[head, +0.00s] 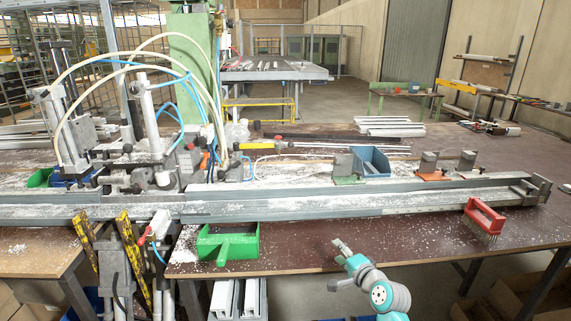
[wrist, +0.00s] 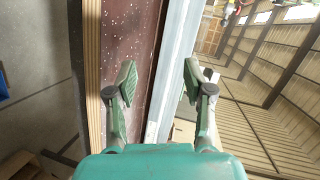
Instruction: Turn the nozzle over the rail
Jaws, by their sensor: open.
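The long grey metal rail (head: 330,203) runs across the bench in the head view, dusted with white chips. It shows in the wrist view as a pale strip (wrist: 179,50). Thin pale hoses (head: 209,95) arch from the clamp unit (head: 150,155) at left and come down near the rail; the nozzle itself is too small to make out surely. My gripper (head: 341,247) is in front of the rail, near the bench's front edge, well right of the hoses. In the wrist view my gripper (wrist: 160,82) is open, with nothing between its fingers.
A green tray (head: 240,243) sits at the bench's front edge, left of my gripper. A red brush (head: 485,215) lies at right by the rail. A blue box (head: 371,160) stands behind the rail. The brown bench top (head: 400,240) is largely clear around my gripper.

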